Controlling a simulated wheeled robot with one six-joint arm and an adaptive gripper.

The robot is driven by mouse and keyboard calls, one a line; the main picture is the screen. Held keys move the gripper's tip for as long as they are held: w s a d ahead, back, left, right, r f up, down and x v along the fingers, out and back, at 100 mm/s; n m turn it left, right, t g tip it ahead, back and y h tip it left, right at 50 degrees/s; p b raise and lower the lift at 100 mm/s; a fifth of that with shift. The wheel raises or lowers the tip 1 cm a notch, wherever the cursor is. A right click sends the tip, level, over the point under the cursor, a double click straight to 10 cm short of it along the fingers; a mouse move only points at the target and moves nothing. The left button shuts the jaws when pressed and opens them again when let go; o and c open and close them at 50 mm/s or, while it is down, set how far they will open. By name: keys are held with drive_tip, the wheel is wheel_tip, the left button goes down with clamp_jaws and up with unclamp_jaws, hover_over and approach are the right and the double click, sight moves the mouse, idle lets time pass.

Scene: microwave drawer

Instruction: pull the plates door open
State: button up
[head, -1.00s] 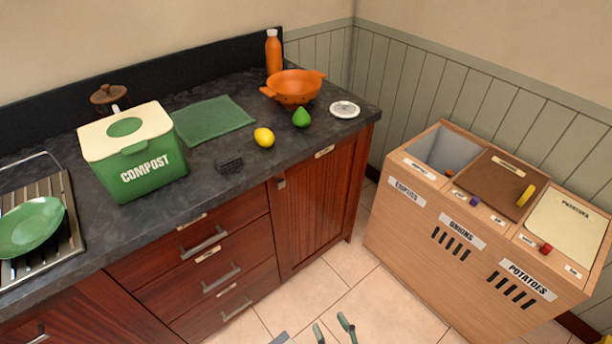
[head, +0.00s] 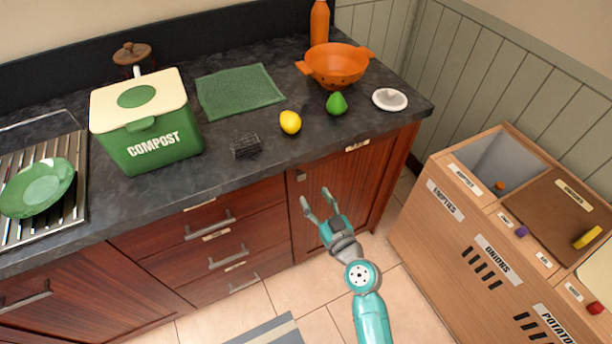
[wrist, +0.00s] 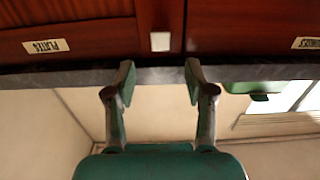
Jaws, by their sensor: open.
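The plates door (head: 345,190) is the red-brown wooden cabinet door at the right end of the counter, and it looks shut. Its small square metal knob (head: 302,175) is near its upper left corner, with a pale label (head: 357,145) at the top. In the wrist view the label (wrist: 46,46) reads PLATES and the knob (wrist: 160,41) sits just beyond my fingertips. My gripper (head: 314,195) is open and empty in front of the door, fingers pointing at it. In the wrist view my gripper (wrist: 160,66) has the knob between the lines of its fingers, apart from it.
Drawers (head: 218,255) with bar handles stand left of the door. The dark countertop (head: 270,165) overhangs above, holding a compost bin (head: 150,145), lemon (head: 290,122) and orange colander (head: 336,66). A wooden sorting bin (head: 450,245) stands to the right. Tiled floor lies between.

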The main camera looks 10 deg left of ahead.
sight(302, 178)
drive_tip(key=x, duration=0.8)
drive_tip(key=shift+a, duration=0.1)
drive_tip(key=shift+c, duration=0.2)
clamp_jaws()
